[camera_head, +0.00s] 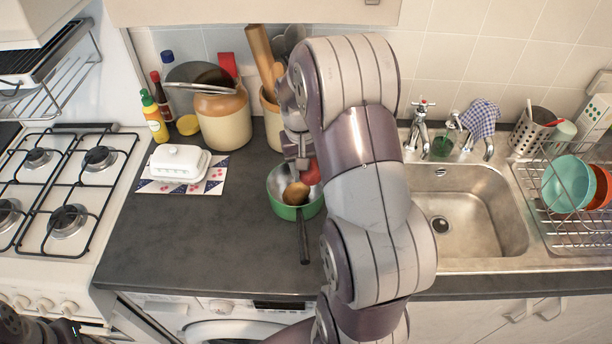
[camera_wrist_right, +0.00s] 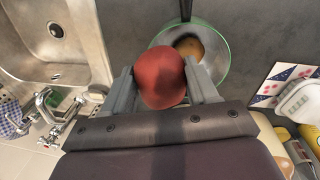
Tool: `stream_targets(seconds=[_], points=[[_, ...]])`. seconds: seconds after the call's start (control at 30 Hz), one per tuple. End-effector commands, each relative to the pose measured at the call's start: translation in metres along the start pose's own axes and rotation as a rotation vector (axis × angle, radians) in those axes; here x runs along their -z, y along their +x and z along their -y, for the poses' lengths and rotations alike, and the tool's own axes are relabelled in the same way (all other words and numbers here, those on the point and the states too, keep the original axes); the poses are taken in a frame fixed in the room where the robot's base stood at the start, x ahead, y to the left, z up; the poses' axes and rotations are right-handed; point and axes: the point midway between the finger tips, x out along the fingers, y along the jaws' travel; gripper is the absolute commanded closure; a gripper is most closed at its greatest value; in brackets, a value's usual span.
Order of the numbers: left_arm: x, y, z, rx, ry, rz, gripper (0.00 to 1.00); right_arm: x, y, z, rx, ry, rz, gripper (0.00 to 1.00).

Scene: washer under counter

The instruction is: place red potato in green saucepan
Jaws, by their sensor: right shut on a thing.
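The green saucepan (camera_head: 283,211) stands on the dark counter with its dark handle pointing to the front. A brown potato-like item (camera_head: 296,193) lies in it; it also shows in the right wrist view (camera_wrist_right: 188,46). My right gripper (camera_head: 303,163) is shut on the red potato (camera_head: 312,172), which sits between both fingers in the right wrist view (camera_wrist_right: 161,78). The potato is above the saucepan's back right rim; in the wrist view it overlaps part of the pan (camera_wrist_right: 222,62). My arm hides part of this area. My left gripper is not visible; only a bit of that arm shows at bottom left.
A gas stove (camera_head: 62,190) is at left. A white butter dish (camera_head: 179,163) sits on a patterned mat (camera_head: 215,181). The sink (camera_head: 470,215) and dish rack (camera_head: 585,225) are at right.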

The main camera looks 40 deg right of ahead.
Motion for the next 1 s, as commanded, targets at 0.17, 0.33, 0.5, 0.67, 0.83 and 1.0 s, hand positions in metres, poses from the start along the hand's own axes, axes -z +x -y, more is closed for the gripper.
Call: stream_targets(seconds=[0.17,0.33,0.5,0.67,0.83,1.0], points=[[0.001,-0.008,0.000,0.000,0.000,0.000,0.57,0.001,0.021,0.009,-0.001,-0.001,0.005,0.74],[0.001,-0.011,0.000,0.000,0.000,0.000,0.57,0.001,0.042,0.011,0.000,0.001,0.000,0.74],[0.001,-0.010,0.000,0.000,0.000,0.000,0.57,0.002,0.043,0.011,0.000,0.001,-0.001,0.74],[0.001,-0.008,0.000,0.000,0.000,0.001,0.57,0.002,0.047,0.012,0.000,0.001,-0.001,0.74],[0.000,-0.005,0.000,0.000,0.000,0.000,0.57,0.002,0.052,0.012,0.000,0.000,-0.001,0.74],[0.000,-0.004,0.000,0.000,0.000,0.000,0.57,0.002,0.055,0.013,0.000,0.000,-0.001,0.74]])
